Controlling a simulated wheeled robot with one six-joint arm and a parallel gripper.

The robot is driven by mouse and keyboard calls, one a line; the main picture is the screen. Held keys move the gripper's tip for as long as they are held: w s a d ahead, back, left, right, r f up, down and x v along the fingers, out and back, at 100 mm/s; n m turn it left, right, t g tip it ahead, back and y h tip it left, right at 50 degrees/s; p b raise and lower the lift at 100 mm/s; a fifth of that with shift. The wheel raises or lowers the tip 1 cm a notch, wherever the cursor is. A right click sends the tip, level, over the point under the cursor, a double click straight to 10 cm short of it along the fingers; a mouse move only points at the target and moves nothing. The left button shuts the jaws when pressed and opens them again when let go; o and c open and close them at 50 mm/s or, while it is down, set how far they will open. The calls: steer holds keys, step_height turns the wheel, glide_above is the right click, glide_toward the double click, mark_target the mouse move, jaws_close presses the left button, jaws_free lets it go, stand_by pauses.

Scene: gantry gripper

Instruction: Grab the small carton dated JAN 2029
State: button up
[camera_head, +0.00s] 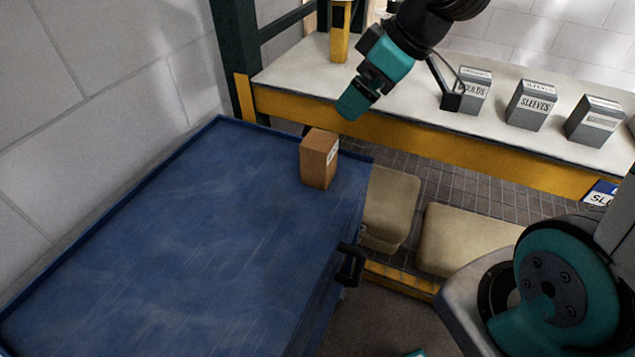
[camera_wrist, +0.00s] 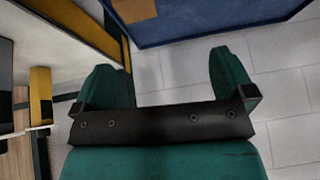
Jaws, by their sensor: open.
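A small brown carton (camera_head: 314,162) stands upright on the blue tabletop (camera_head: 200,240), near its far right corner. A pale label shows on its right face, but the print is too small to read, so I cannot tell its date. My gripper (camera_head: 352,104) is open and empty, above and slightly right of the carton, apart from it. In the wrist view my two teal fingers (camera_wrist: 168,78) are spread with nothing between them.
A white-topped bench (camera_head: 400,95) with a yellow front edge runs behind. Several grey boxes stand on it, one marked SLEEVES (camera_head: 531,105). A dark green post (camera_head: 236,60) rises at its left end. Tan sacks (camera_head: 465,238) lie right of the blue table. The blue top is otherwise clear.

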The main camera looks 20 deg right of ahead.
mark_target(320, 139)
steer(key=shift+t, duration=0.3)
steer(key=w+f, duration=0.2)
steer(key=f, duration=0.2)
steer(key=w+a+f, duration=0.1)
steer(key=w+f, duration=0.1)
steer(key=f, duration=0.2)
steer(key=w+f, duration=0.2)
steer(key=f, duration=0.2)
steer(key=shift+w+a+f+b, duration=0.1)
steer(key=shift+w+a+b, duration=0.15)
steer(key=shift+a+b, duration=0.15)
steer(key=shift+w+p+x, duration=0.1)
steer(key=shift+p+x, duration=0.05)
steer(key=shift+x, duration=1.3)
steer(key=shift+w+p+x, duration=0.15)
steer(key=shift+x, duration=1.35)
steer(key=shift+a+r, duration=0.1)
steer(key=shift+r, duration=0.1)
steer(key=c, duration=1.2)
